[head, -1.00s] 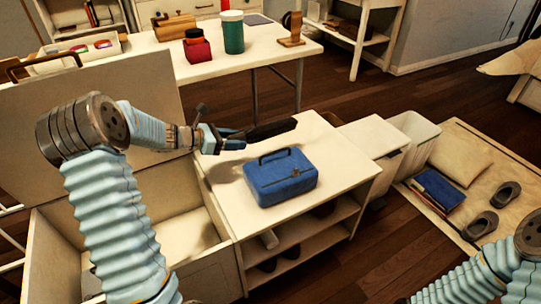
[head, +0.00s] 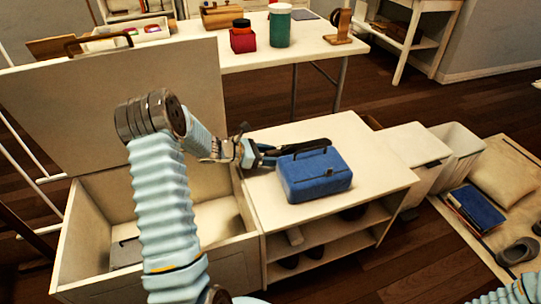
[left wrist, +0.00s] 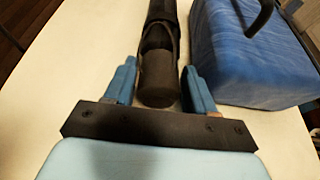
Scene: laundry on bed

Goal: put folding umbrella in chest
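My right gripper is out of view.
The blue box (head: 315,175) with a handle stands beside the umbrella; it also shows in the left wrist view (left wrist: 250,55). A white table (head: 235,57) with a green jar (head: 280,28) is behind. A grey item (head: 125,252) lies in the chest.

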